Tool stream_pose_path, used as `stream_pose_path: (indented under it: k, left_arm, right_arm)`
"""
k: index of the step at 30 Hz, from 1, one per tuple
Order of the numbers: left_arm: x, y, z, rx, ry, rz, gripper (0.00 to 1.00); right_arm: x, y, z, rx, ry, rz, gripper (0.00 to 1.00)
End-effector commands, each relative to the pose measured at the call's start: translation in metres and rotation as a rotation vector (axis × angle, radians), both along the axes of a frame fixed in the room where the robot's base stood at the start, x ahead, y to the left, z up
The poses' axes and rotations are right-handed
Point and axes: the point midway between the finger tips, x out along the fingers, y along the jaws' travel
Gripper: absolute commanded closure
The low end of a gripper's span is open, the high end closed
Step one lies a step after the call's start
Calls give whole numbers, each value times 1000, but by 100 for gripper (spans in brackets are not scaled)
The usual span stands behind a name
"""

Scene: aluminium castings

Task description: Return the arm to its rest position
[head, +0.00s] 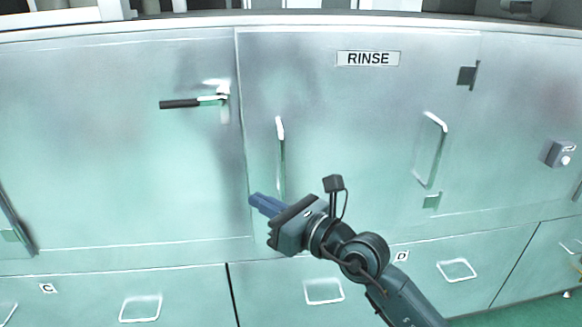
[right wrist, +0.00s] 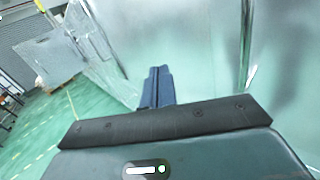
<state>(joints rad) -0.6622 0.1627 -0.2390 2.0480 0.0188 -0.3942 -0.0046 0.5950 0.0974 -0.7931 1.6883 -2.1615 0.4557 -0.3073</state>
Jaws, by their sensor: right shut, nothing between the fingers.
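My right arm (head: 405,296) comes in from the lower right in the head view. Its gripper (head: 254,200) points left, in front of the metal cabinet front and just below the lower end of a vertical bar handle (head: 281,155). The blue fingers are together with nothing between them. In the right wrist view the closed fingers (right wrist: 158,78) point away from the camera, with pale panel surface beyond them. I cannot tell from these views how far the fingertips are from the panel. My left gripper is not in either view.
A panel labelled RINSE (head: 368,59) has a second handle (head: 430,150) on the right. A black-gripped lever (head: 180,104) sticks out at left. Drawers with loop handles (head: 141,308) line the bottom. Green floor (right wrist: 40,130) lies open at left in the wrist view.

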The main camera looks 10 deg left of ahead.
Motion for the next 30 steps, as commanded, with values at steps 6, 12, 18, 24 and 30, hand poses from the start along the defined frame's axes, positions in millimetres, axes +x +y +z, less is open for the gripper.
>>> stream_pose_path:
  k: [6, 12, 18, 24, 30]
  left_arm:
    - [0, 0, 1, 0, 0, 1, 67]
    - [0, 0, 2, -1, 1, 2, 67]
    - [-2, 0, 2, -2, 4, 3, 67]
    - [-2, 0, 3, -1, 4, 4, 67]
    - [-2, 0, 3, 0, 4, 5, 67]
  right_arm:
    - [-21, -43, -24, 499, 495, -8, 100]
    - [-27, -124, -78, 1082, 1037, -147, 100]
    - [-61, -209, -175, 1645, 1528, -402, 100]
    - [-135, -264, -265, 2125, 1897, -699, 100]
    - [-187, -282, -303, -2191, -1912, 807, 100]
